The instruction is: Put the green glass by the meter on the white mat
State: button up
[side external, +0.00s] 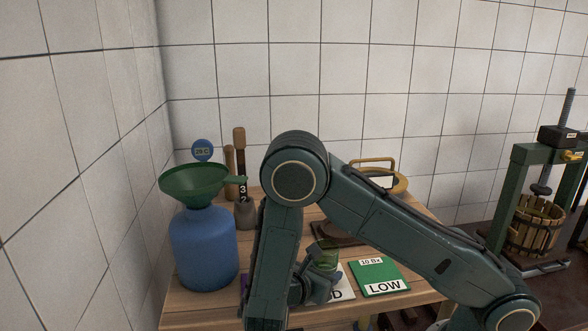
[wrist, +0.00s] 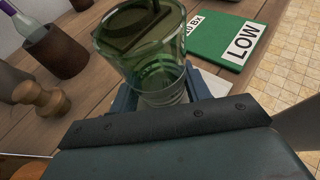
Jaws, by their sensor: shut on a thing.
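My gripper (wrist: 160,98) is shut around the lower part of a green glass (wrist: 143,45), which looks upright. In the side view the glass (side external: 327,254) shows just above my gripper (side external: 318,284), partly behind my arm. A white mat (side external: 344,284) with black letters ending in "D" lies at the gripper, mostly hidden by it. A white corner (wrist: 216,88) shows beside the glass in the wrist view. I cannot tell whether the glass touches the mat. A blue round dial (side external: 202,150) reading about "20 C" stands at the back left; I cannot tell if it is the meter.
A green "LOW" mat (side external: 372,264) lies right of the white one. A blue demijohn (side external: 203,250) with a green funnel (side external: 192,181) stands left. A brown cup (wrist: 55,50) with a bottle and a wooden knobbed piece (wrist: 40,98) lie left in the wrist view.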

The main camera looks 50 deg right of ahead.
jog(key=shift+f, duration=0.1)
jog(key=o, duration=1.4)
jog(key=shift+c, duration=0.2)
jog(key=v, duration=1.2)
jog(key=shift+r, duration=0.25)
